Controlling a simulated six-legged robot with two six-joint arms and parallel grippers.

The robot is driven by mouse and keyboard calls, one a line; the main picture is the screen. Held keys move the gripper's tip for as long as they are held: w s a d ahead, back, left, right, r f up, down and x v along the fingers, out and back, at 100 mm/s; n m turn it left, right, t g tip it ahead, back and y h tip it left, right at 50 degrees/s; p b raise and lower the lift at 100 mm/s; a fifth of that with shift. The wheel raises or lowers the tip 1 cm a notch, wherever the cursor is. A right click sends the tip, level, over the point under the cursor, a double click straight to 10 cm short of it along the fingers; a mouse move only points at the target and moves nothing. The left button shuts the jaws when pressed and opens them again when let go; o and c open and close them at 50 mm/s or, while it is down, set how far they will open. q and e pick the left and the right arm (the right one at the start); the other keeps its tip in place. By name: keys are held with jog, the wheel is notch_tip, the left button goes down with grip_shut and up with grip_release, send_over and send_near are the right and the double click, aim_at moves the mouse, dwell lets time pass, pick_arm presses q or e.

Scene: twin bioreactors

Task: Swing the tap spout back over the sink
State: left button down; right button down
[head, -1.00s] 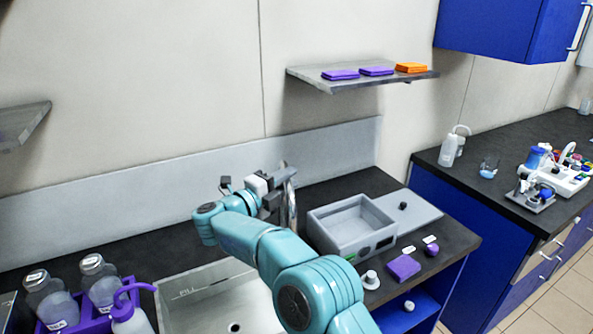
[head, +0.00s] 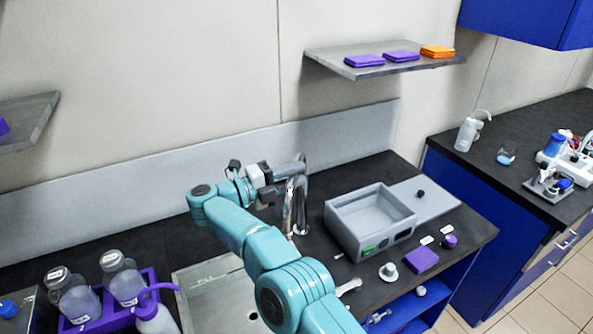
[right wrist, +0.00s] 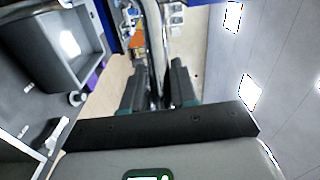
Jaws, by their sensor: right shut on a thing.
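The chrome tap (head: 301,205) stands upright behind the sink's right end, left of the grey box. My right gripper (head: 280,185) is at its upper part, with the jaws shut on the tap spout. In the right wrist view the shiny tube of the tap spout (right wrist: 154,40) runs between the two dark fingers of my right gripper (right wrist: 157,88). The arm and gripper hide part of the tap, so I cannot tell exactly where the spout's end points. The steel sink (head: 205,283) lies at lower left of the tap, partly behind my right arm. My left gripper is out of view.
A grey open box (head: 352,230) stands close to the right of the tap. A purple block (head: 422,260) and a small white knob (head: 389,271) are near the counter's front edge. Bottles in a purple rack (head: 150,283) stand left of the sink. A shelf (head: 350,68) hangs above.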

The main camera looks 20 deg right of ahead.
dwell(0.4)
jog(key=c, duration=1)
grip_release()
jog(key=shift+a, duration=0.1)
jog(key=shift+o, duration=0.2)
